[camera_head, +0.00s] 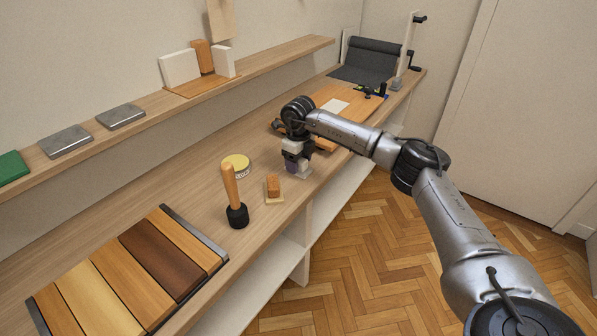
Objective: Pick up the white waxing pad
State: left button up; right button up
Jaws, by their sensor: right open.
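My right gripper (296,165) reaches down over the workbench from the right; its jaws are open, and the arm's wrist partly hides what is below. My left gripper is out of view.
A tray of wood strips (130,270) lies in front. A raised shelf (150,106) runs along the wall. A dark roll (372,58) stands at the far end. The bench's left middle is clear.

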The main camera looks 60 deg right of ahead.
jog(key=shift+f, duration=0.2)
jog(key=c, duration=1)
jog(key=shift+r, duration=0.1)
